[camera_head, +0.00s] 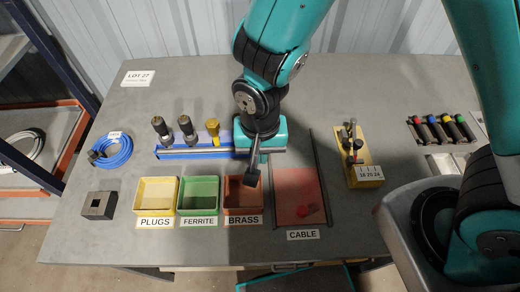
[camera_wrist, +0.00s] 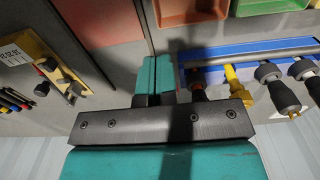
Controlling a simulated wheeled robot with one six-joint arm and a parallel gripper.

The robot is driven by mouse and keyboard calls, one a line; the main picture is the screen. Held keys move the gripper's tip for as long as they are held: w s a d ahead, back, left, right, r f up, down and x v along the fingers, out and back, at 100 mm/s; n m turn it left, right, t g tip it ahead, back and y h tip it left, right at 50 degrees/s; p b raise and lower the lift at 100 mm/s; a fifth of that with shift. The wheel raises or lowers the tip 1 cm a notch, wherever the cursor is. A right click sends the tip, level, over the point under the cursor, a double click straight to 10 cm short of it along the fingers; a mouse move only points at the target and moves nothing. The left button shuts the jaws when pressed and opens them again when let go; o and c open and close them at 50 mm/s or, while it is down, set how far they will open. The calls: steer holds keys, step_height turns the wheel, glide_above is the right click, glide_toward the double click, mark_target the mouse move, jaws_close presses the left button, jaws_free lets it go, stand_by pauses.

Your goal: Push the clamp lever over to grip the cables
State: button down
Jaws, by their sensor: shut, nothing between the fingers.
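A long blue holder (camera_head: 195,154) with a grey bar along it lies across the table. Several connectors, two of them black (camera_head: 186,127) and one yellow (camera_head: 212,130), stand at its back edge. In the wrist view the holder (camera_wrist: 222,52) and its grey bar lie right of my fingers. A dark part with a red section (camera_wrist: 196,80) is close beside the fingers. I cannot tell whether it is the clamp lever or another connector. My gripper (camera_head: 263,154) is shut and empty at the holder's right end. Its fingers (camera_wrist: 154,80) are together in the wrist view. My wrist hides part of that end.
Yellow (camera_head: 155,210), green (camera_head: 198,209) and brown (camera_head: 241,209) bins stand in front. The red CABLE area (camera_head: 299,186) is right of them. A yellow fixture with dark knobs (camera_head: 363,176) stands farther right. A blue cable coil (camera_head: 110,151) lies left.

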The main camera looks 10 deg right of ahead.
steer(key=w, duration=0.1)
steer(key=w+r+p, duration=0.1)
steer(key=w, duration=0.1)
steer(key=w+d, duration=0.1)
steer(key=shift+w+r, duration=0.15)
steer(key=shift+w, duration=0.05)
steer(key=w+d, duration=0.1)
steer(key=w, duration=0.5)
steer(key=shift+w+f, duration=0.2)
steer(key=shift+f, duration=0.25)
steer(key=shift+d, duration=0.1)
steer(key=shift+s, duration=0.15)
steer(key=r+p, duration=0.1)
steer(key=r, duration=0.1)
steer(key=r+p, duration=0.2)
steer(key=s+r+p, duration=0.1)
steer(key=p, duration=0.1)
steer(key=shift+r, duration=0.4)
steer(key=shift+a, duration=0.2)
